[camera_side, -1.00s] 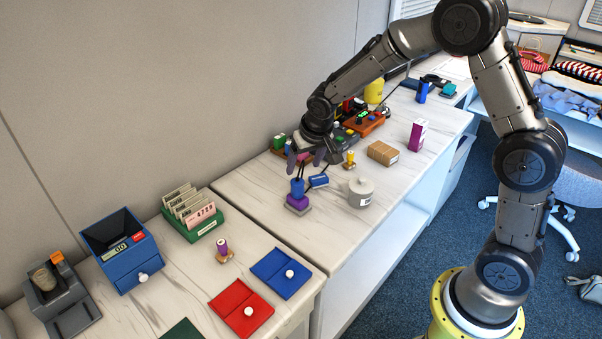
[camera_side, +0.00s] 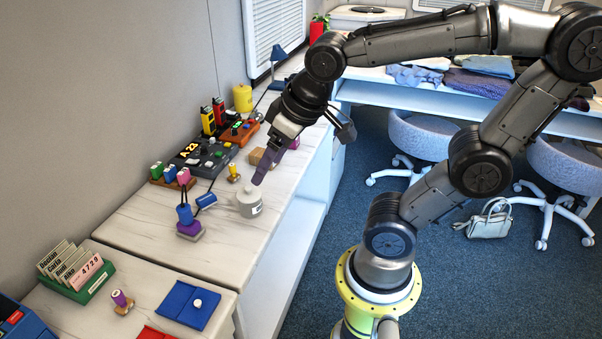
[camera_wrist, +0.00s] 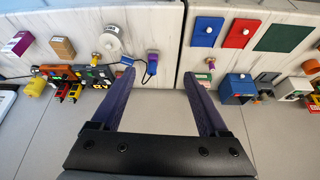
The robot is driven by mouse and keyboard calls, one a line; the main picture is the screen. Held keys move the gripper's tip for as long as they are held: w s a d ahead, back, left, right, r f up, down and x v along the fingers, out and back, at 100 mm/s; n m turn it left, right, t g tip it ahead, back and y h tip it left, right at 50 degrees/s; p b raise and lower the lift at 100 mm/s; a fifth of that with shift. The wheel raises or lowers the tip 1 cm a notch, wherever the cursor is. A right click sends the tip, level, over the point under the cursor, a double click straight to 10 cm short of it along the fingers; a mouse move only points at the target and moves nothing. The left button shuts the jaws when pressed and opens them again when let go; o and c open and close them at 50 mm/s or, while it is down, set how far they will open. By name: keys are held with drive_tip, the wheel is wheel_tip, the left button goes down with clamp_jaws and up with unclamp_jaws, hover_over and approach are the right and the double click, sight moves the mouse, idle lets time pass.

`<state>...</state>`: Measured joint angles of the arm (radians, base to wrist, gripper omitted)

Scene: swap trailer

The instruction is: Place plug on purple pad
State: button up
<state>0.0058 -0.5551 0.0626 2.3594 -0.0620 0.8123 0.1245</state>
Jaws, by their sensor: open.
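The blue plug (camera_side: 185,213) stands upright on the purple pad (camera_side: 190,228), which has a grey base. Dark cable prongs or loops rise from its top. In the wrist view the plug (camera_wrist: 152,62) shows beyond the fingertips, near the counter's gap.
A cardboard box (camera_side: 262,157) and a control panel (camera_side: 203,155) are farther back. A card rack (camera_side: 75,275) and blue pad (camera_side: 188,305) are on the nearer counter. Bare counter lies in front of the plug.

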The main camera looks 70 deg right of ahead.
drive_tip(key=s+a+n, duration=0.1)
drive_tip(key=s, duration=0.5)
drive_tip(key=shift+f+y, duration=0.3)
drive_tip(key=shift+f, duration=0.1)
